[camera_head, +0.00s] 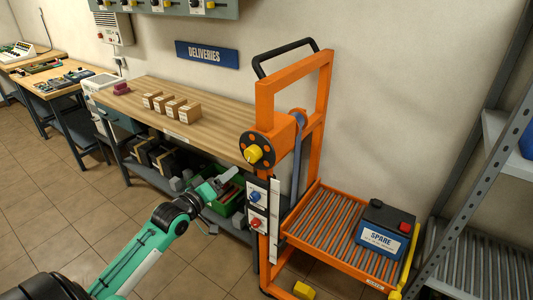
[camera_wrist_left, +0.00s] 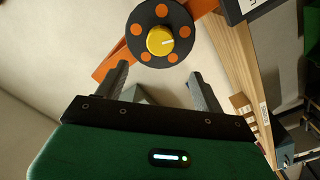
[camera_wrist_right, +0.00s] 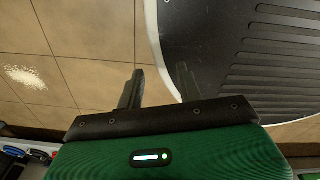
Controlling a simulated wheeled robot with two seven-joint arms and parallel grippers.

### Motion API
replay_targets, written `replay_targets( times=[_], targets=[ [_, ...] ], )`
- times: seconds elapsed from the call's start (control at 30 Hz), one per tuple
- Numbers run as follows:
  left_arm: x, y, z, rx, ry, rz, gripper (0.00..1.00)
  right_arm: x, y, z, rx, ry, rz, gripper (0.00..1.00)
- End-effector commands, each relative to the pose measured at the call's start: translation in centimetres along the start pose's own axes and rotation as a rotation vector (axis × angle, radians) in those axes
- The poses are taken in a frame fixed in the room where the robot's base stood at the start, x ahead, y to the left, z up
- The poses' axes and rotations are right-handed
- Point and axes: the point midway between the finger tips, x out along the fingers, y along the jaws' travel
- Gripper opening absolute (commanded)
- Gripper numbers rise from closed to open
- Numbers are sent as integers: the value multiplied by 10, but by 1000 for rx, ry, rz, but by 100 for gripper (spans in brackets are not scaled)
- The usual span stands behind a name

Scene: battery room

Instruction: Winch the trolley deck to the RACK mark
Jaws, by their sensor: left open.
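The orange trolley (camera_head: 322,120) stands with its roller deck (camera_head: 325,228) low, beside the grey rack (camera_head: 463,190). A battery labelled SPARE (camera_head: 384,230) sits on the deck. The winch is a black disc with orange dots and a yellow knob (camera_head: 254,154); the knob also shows in the left wrist view (camera_wrist_left: 160,40). A white strip (camera_head: 275,222) runs down the mast; I cannot read a RACK mark on it. My left gripper (camera_head: 226,180) is open and empty, apart from the knob, which lies beyond its fingertips. My right gripper (camera_wrist_right: 160,72) is open and empty above the floor.
A panel on the mast has a blue knob (camera_head: 255,196) and a red knob (camera_head: 255,223). A wooden bench (camera_head: 200,117) with several small boxes stands behind. A yellow pedal-like part (camera_head: 304,290) is at the trolley's foot. Tiled floor (camera_head: 60,220) is clear at left.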

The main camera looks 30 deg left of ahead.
Motion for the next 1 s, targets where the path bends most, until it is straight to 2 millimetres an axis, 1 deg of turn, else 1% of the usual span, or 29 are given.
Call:
replay_targets(
  times=[0.13,0.27,0.43,0.7,0.9,1.0],
  targets=[
    [12,1,-1,-2,1,1,70,-3,-4,-14,3,18,-4,36],
    [30,2,-2,0,1,2,70,-7,-5,-22,4,28,-5,36],
    [56,2,-2,1,2,2,70,-13,-3,-20,5,23,-3,36],
    [98,2,-1,2,1,2,70,-22,2,-11,4,10,3,36],
    [123,1,-1,2,0,0,70,-26,5,-11,4,9,5,36],
    [131,1,0,2,-1,1,70,-27,4,-11,3,9,5,36]
  ],
)
